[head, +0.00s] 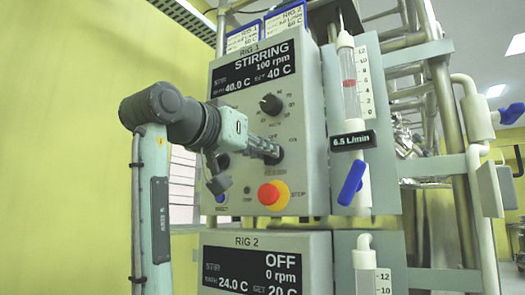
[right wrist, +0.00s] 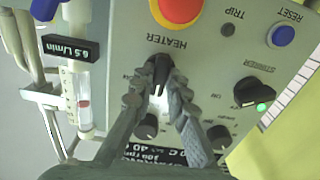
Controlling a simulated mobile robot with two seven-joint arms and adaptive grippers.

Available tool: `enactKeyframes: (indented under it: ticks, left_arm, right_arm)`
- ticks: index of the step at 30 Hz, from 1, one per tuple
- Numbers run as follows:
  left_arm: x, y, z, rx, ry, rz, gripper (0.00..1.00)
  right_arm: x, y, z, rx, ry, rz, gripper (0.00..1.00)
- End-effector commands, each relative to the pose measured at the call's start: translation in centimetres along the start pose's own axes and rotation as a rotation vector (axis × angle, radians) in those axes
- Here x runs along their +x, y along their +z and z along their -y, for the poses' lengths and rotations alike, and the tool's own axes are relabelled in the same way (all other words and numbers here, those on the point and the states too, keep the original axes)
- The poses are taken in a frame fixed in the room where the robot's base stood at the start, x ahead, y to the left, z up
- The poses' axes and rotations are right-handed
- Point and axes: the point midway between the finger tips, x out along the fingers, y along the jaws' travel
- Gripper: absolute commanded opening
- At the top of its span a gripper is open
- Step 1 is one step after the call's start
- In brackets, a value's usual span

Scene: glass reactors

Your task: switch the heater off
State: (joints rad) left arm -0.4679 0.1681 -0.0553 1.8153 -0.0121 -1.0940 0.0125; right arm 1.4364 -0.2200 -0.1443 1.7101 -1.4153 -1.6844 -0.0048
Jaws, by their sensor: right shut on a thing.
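The heater knob (right wrist: 158,72) is a black rotary switch under the upside-down HEATER label in the right wrist view. My right gripper (right wrist: 157,92) is shut on this knob, with one finger on each side. A pale mark shows on the knob between the fingers. I cannot tell for sure which setting it points to. In the head view my right gripper (head: 272,153) reaches from the left to the RIG 1 panel (head: 305,120) and partly covers the knob. My left gripper is not in view.
A red stop button (head: 270,194) with a yellow collar sits close below the knob. The stirrer knob (right wrist: 254,91), with a green light beside it, and a blue reset button (right wrist: 283,36) are nearby. A flowmeter (head: 349,85) stands right of the panel; RIG 2 (head: 265,270) is below.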

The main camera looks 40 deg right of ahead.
Motion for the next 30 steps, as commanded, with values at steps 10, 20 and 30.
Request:
enactKeyframes:
  ticks: [10,20,30]
  left_arm:
    - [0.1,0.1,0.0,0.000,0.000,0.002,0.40]
    - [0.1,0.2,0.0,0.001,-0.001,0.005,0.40]
    - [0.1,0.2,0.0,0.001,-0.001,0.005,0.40]
  right_arm:
    - [0.0,0.1,0.0,-0.002,0.000,0.001,0.24]
    - [0.0,0.0,0.0,0.000,0.000,0.000,0.35]
    - [-4.1,0.0,0.1,0.000,-0.005,-0.001,0.35]
